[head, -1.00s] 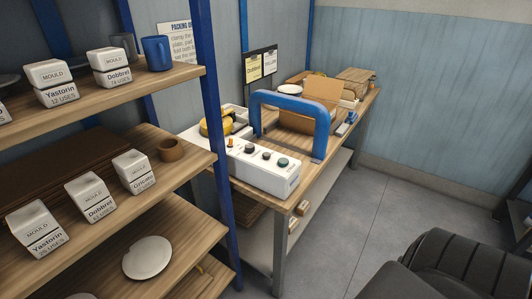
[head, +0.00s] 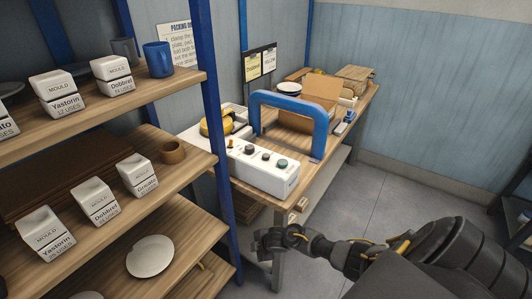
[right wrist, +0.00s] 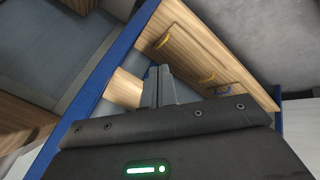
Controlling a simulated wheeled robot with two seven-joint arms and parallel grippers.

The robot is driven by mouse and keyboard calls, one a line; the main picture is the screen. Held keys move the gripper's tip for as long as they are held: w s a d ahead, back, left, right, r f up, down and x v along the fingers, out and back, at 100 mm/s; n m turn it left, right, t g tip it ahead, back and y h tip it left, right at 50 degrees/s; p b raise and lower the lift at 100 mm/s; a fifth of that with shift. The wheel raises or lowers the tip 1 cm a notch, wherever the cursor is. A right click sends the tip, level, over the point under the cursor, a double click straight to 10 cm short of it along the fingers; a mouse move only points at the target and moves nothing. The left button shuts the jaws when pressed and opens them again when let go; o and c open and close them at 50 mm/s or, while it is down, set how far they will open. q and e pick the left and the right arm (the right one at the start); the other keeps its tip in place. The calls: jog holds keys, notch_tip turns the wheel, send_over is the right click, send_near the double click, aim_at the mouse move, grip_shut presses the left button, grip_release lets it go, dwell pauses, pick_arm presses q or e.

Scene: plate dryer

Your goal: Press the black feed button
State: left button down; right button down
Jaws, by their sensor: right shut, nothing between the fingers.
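A white control box (head: 262,172) sits on the near end of the wooden workbench in the head view. Its top carries a small orange knob (head: 231,143), two dark round buttons (head: 249,149) (head: 266,156) and a dark green one (head: 282,163). I cannot read any labels, so I cannot tell which dark button is the feed button. My right gripper (head: 262,241) is below and in front of the box, apart from it, beside the bench leg. In the right wrist view its fingers (right wrist: 159,83) are together and empty. My left gripper is out of view.
A blue shelf post (head: 213,120) and shelves with white moulds (head: 95,203) stand on the left. A blue arch frame (head: 290,105) rises behind the box. An open cardboard box (head: 312,92) is farther back. The floor (head: 385,190) right of the bench is clear.

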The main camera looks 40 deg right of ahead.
jog(key=w+d+r+n+t+p, duration=0.15)
jog(key=w+r, duration=0.25)
jog(key=r, duration=0.4)
jog(key=w+d+r+n, duration=0.1)
jog(key=w+r+n, duration=0.2)
jog(key=w+r, duration=0.35)
notch_tip(320, 180, up, 28)
jog(key=n+t+h+p, duration=0.1)
jog(key=n+h+p, duration=0.15)
jog(key=n, duration=0.55)
send_over(267, 157)
jog(key=shift+d+r+m+b, duration=0.15)
jog(key=shift+r+m+b, duration=0.1)
jog(key=shift+b, duration=0.2)
jog(key=shift+f, duration=0.1)
notch_tip(267, 157, down, 8)
jog(key=b, duration=0.6)
jog(key=shift+b, duration=0.4)
jog(key=shift+f, duration=0.4)
jog(key=shift+f+b, duration=0.1)
jog(key=shift+b, duration=0.25)
jog(key=shift+f, duration=0.3)
